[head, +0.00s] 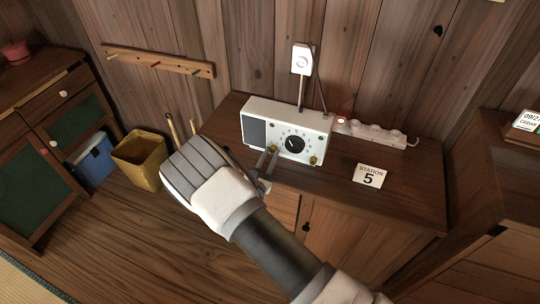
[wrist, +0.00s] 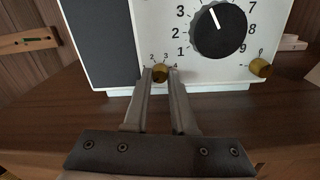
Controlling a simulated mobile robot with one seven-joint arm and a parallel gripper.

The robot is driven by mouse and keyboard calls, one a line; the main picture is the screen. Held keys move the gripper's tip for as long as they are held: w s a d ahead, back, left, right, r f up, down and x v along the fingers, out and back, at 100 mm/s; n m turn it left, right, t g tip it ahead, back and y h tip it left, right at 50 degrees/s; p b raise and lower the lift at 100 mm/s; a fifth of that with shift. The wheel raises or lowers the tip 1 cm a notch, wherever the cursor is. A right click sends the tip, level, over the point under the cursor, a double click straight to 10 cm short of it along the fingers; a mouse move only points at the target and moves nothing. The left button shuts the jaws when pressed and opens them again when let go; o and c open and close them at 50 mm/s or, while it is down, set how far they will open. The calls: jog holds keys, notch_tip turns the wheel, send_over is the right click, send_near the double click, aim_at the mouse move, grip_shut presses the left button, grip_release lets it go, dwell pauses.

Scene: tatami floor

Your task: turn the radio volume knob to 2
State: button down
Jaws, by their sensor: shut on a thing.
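The white radio (head: 287,130) stands on a wooden cabinet; its front fills much of the wrist view (wrist: 125,45). A small brass knob (wrist: 160,72) sits low on its front, left of the large black dial (wrist: 218,30). Tiny numbers, with 2 and 3 readable, arc above this knob. My gripper (wrist: 160,78) is shut on this knob, one finger on each side. No pointer mark on the knob is visible, so its setting cannot be read. The dial's white pointer tilts slightly left of straight up. A second brass knob (wrist: 260,67) is at the lower right.
A white power strip (head: 375,132) lies right of the radio. A yellow bin (head: 140,158) and a blue box (head: 94,160) are on the floor at left. A peg rail (head: 158,62) is on the wall.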

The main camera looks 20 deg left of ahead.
jog(key=shift+f+m, duration=0.1)
jog(key=shift+m, duration=0.2)
jog(key=m+b, duration=0.2)
jog(key=m, duration=0.2)
jog(key=shift+f+m+b, duration=0.1)
jog(key=shift+m+b, duration=0.3)
jog(key=m+b, duration=0.4)
jog(key=m, duration=0.1)
jog(key=shift+a, duration=0.1)
jog(key=m+b, duration=0.5)
jog(key=m, duration=0.1)
jog(key=shift+f+h+b, duration=0.1)
jog(key=shift+h+b, duration=0.2)
jog(key=shift+b, duration=0.05)
jog(key=m+b, duration=0.2)
jog(key=b, duration=0.1)
jog(key=shift+m, duration=0.4)
jog(key=shift+r+m+b, duration=0.2)
jog(key=shift+m+b, duration=0.3)
jog(key=shift+b, duration=0.4)
jog(key=shift+r, duration=0.1)
jog(key=c, duration=0.7)
grip_release()
